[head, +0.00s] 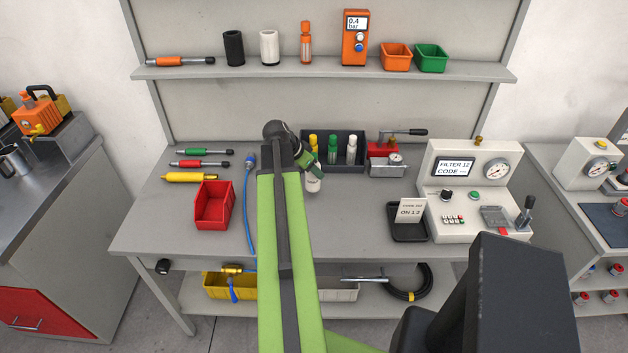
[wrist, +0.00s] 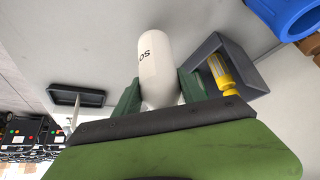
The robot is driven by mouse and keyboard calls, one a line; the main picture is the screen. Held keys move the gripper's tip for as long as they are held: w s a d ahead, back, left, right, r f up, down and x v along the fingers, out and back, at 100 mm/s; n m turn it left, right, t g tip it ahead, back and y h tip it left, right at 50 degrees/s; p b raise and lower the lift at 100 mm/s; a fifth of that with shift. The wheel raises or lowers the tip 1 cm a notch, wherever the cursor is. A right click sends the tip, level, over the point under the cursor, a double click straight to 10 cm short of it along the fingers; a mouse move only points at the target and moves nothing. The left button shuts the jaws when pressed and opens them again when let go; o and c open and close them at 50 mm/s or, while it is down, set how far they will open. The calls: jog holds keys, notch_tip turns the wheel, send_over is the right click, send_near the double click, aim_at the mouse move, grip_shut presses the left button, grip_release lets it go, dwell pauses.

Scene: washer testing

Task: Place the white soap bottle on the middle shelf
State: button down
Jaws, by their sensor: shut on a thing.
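The white soap bottle (wrist: 158,60), with dark letters "SO" visible, stands between the two green fingers of my gripper (wrist: 160,88) in the wrist view. My gripper is shut on it. In the head view my gripper (head: 312,167) is over the workbench, in front of the dark bottle tray, and only the lower part of the bottle (head: 313,184) shows beneath it. I cannot tell whether the bottle touches the bench. The unit has an upper shelf (head: 225,71), the bench top (head: 345,220) and a low shelf (head: 200,300).
The dark tray (head: 365,165) holds yellow, green and white bottles. A red bin (head: 213,205) and tools lie left. A black tray (head: 408,230) and a test unit (head: 470,190) stand right. The upper shelf has a gap between the orange bottle (head: 306,45) and gauge box (head: 356,40).

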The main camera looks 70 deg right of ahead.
aim_at(313, 178)
notch_tip(313, 178, down, 4)
jog(key=b, duration=0.4)
jog(key=shift+f, duration=0.15)
jog(key=shift+s+r, duration=0.1)
jog(key=shift+r, duration=0.1)
jog(key=shift+f, duration=0.15)
jog(key=c, duration=0.7)
grip_release()
jog(key=shift+o, duration=0.2)
